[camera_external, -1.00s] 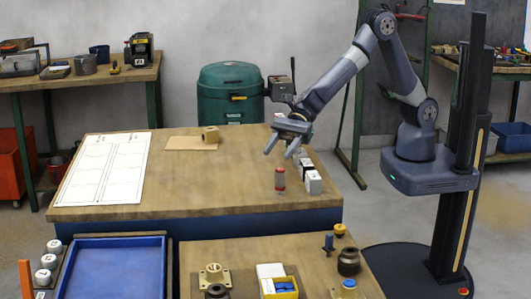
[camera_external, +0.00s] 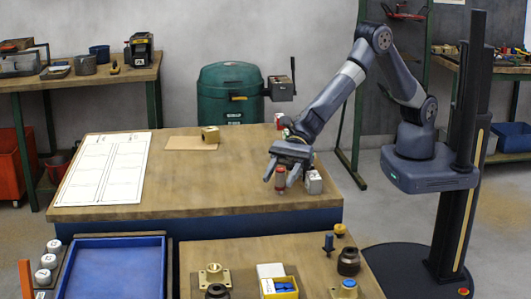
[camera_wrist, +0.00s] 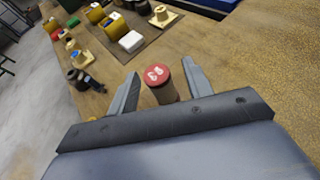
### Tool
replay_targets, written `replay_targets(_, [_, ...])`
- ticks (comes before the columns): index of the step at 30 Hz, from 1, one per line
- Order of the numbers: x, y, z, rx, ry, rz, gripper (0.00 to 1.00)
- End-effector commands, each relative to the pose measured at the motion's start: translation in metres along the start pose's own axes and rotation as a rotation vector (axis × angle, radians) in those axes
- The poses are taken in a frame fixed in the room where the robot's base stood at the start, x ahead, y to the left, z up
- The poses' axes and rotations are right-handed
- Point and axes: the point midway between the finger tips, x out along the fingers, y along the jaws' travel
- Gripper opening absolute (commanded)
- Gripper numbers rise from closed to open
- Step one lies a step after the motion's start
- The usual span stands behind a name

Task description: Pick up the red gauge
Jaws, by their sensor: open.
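The red gauge (camera_external: 280,188) is a small upright cylinder with red ends and a greyish middle. It stands on the wooden bench near its front right. My gripper (camera_external: 280,178) is open and lowered over it, one finger on each side in the external view. In the wrist view, the gauge (camera_wrist: 161,86) shows its red top with white marks, between the open fingers of my gripper (camera_wrist: 160,72).
A pale block (camera_external: 313,182) stands just right of my gripper. A brass block (camera_external: 210,134) sits on a board at the back, and a white chart (camera_external: 104,170) lies at left. The bench middle is clear. A lower front bench (camera_external: 230,252) holds several parts.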

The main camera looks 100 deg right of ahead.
Motion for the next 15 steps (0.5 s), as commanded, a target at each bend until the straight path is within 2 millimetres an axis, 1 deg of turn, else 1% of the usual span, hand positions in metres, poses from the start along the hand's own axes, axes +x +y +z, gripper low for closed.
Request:
replay_targets(3, [0.013, 0.0, 0.001, 0.001, 0.0, 0.001, 0.48])
replay_targets(6, [0.018, 0.0, 0.001, 0.001, -0.001, 0.001, 0.48])
replay_targets(13, [0.019, 0.0, 0.0, 0.001, -0.001, 0.0, 0.48])
replay_targets(15, [0.019, 0.0, 0.0, 0.001, -0.001, 0.0, 0.43])
